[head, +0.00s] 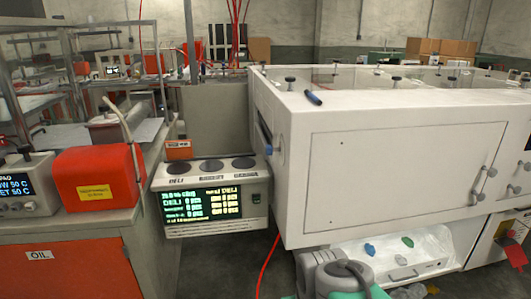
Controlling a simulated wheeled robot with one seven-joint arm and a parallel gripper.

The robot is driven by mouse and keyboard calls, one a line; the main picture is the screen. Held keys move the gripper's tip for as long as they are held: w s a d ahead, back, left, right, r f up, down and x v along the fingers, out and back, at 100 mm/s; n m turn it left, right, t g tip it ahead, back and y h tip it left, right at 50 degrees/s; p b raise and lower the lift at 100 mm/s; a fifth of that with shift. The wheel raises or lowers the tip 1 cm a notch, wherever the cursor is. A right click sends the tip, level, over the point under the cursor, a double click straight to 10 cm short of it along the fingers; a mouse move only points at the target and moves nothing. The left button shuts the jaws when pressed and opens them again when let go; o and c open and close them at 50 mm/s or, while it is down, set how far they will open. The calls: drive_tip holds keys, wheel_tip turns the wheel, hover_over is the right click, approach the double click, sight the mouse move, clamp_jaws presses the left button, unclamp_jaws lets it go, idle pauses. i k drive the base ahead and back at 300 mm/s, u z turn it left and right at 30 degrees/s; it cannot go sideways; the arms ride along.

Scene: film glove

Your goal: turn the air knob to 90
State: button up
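I cannot tell for sure which knob is the air knob, as no label reading "air" is legible. A blue handle (370,249) and a green handle (407,242) show on the pale lower part beneath the cabinet. A temperature controller (25,185) at the far left, its screen reading 50 C, has small knobs (15,207) under the screen. Grey and teal parts of my arm show at the bottom centre. My gripper's fingers are not visible.
A scale display (200,205) with green text stands left of the cabinet. A red box (98,178) sits on the bench marked OIL. A red hose (267,262) runs over the floor.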

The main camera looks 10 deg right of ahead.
sight(270, 149)
drive_tip(key=k, duration=0.45)
drive_tip(key=u, duration=1.25)
drive_tip(key=i, duration=1.2)
drive_tip(key=u, duration=0.35)
